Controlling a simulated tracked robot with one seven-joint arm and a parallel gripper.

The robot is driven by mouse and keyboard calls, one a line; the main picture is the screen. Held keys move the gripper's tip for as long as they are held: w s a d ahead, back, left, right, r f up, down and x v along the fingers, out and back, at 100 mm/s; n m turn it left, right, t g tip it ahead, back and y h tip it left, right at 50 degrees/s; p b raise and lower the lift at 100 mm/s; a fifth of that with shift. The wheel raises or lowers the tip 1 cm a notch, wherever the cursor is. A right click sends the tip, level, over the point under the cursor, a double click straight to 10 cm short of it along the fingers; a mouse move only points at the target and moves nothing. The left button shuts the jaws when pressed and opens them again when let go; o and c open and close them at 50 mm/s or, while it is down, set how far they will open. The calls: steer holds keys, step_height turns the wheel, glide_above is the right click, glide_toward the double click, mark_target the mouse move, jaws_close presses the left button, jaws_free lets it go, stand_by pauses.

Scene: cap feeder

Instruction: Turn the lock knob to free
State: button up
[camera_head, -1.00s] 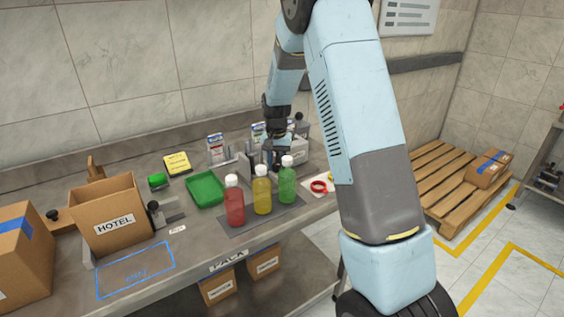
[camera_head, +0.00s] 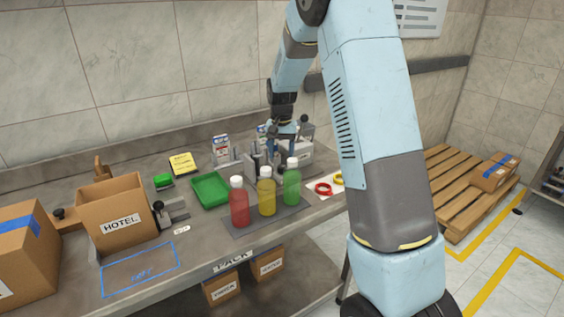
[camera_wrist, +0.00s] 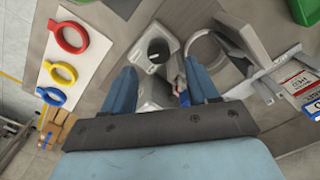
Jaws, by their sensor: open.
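My gripper (camera_wrist: 160,72) is open, its two blue fingers pointing down over a grey fixture (camera_wrist: 157,94). In the head view my gripper (camera_head: 284,138) is at the fixture behind the bottles, partly hidden. Between the fingers in the wrist view is a dark round part (camera_wrist: 157,47) in a grey housing. A small red and blue piece (camera_wrist: 181,86) shows beside the right finger. I cannot tell which of these is the lock knob. A black ball knob (camera_head: 303,119) stands just right of my gripper in the head view. No finger clearly touches anything.
Red, yellow and green bottles (camera_head: 266,192) stand in front of the fixture. Coloured rings (camera_wrist: 67,37) lie on a white card to its left in the wrist view. A grey ring-shaped clamp (camera_wrist: 212,50) and upright plates are close to the right finger. A green tray (camera_head: 210,190) is further left.

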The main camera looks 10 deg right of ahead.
mark_target(281, 166)
step_height(281, 166, up, 9)
steer(key=shift+f, duration=0.15)
steer(key=shift+w, duration=0.1)
steer(key=s+d+r+n+t, duration=0.1)
steer(key=s+r, duration=0.5)
steer(key=s, duration=0.3)
steer(key=s+d+r+n+t, duration=0.1)
steer(key=s+r+t, duration=0.1)
steer(key=s+r, duration=0.6)
steer(key=s+f+n+t, duration=0.2)
steer(key=s, duration=1.9)
steer(key=shift+d+f+t, duration=0.2)
steer(key=shift+d+t, duration=0.05)
steer(key=shift+t, duration=0.05)
